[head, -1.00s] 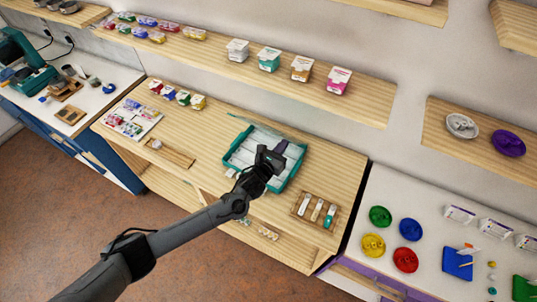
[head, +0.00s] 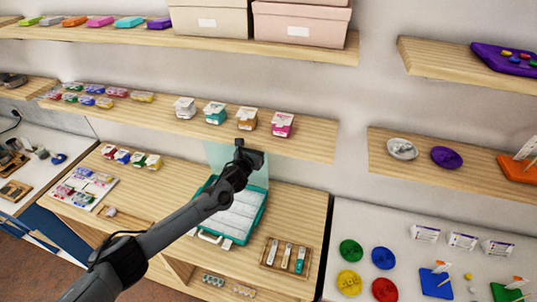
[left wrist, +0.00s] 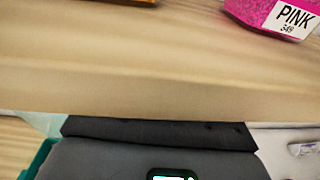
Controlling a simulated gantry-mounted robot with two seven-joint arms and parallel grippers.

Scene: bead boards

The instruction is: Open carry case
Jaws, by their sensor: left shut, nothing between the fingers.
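The teal carry case (head: 262,213) sits on the wooden workbench, its pale compartments exposed. Its see-through pale teal lid (head: 217,155) stands raised at the back, partly hidden by my arm. A white handle (head: 209,238) is at the case's front. My left gripper (head: 250,157) is shut and empty, in front of the raised lid and just below the shelf; whether it touches the lid I cannot tell. In the left wrist view a pale strip of lid (left wrist: 47,122) and a teal case edge (left wrist: 38,160) show at lower left. My right gripper is not in view.
The wooden shelf (head: 315,147) with labelled boxes, including a pink one (head: 281,125), is close above my left gripper. A wooden tray of tubes (head: 287,257) lies right of the case. A bead-pack board (head: 83,188) lies at the left of the bench.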

